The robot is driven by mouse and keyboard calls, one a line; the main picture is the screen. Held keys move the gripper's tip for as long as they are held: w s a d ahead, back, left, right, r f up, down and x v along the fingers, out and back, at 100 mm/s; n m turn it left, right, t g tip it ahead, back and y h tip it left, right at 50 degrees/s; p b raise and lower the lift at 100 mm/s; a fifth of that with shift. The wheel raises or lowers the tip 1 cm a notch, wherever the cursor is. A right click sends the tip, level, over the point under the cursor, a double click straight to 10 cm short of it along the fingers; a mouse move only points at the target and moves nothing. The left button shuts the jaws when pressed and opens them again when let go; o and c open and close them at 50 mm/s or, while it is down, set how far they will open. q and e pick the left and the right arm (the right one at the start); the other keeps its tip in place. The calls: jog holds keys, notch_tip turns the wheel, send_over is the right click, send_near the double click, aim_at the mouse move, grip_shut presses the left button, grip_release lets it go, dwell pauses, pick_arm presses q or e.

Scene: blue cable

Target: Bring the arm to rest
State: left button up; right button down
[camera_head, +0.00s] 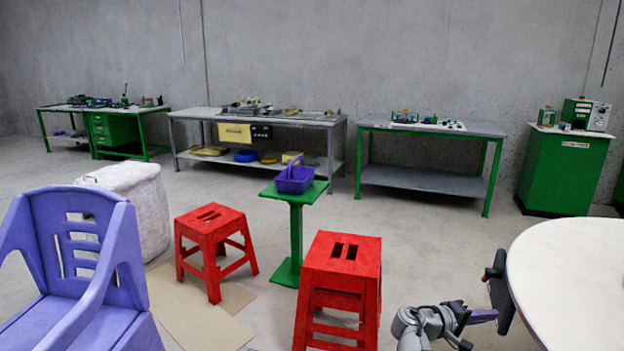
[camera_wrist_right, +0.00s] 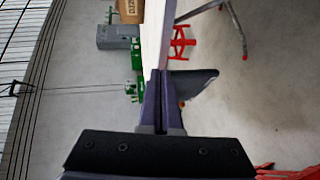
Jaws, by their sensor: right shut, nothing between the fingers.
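My right gripper (camera_head: 486,316) is low at the right of the head view, just left of the white round table (camera_head: 580,270). In the right wrist view its two dark purple fingers (camera_wrist_right: 160,76) are together with nothing between them. The edge of a white surface (camera_wrist_right: 156,35) shows just beyond the fingertips in that view; I cannot tell whether they touch it. My left arm and gripper are not in view. A blue coil (camera_head: 246,156) lies on the lower shelf of the middle bench, far from the gripper.
A dark chair-like part (camera_head: 500,291) stands between my right gripper and the table. Red stools (camera_head: 342,255) (camera_head: 211,227), a green stand with a purple basket (camera_head: 295,180), a purple chair (camera_head: 80,235) and a white sack (camera_head: 138,202) stand nearby. Open floor lies before the benches.

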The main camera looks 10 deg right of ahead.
jog(key=a+f+n+y, duration=0.1)
jog(key=a+f+y, duration=0.3)
jog(key=a+f, duration=0.55)
jog(key=a+f+y, duration=0.4)
jog(key=a+y, duration=0.1)
jog(key=a, duration=0.9)
jog(key=s+a+f+n+g+y, duration=0.1)
jog(key=s+a+f+y, duration=0.2)
jog(key=a, duration=0.7)
jog(key=s+a+f+n+g+y, duration=0.1)
jog(key=s+a+n+y, duration=0.3)
jog(key=a, duration=0.7)
notch_tip(320, 180, up, 30)
jog(key=m+h+p, duration=0.1)
jog(key=m+p, duration=0.1)
jog(key=p, duration=2.8)
jog(key=shift+s+d+m, duration=0.3)
jog(key=shift+s+d, duration=0.1)
jog(key=shift+f, duration=0.15)
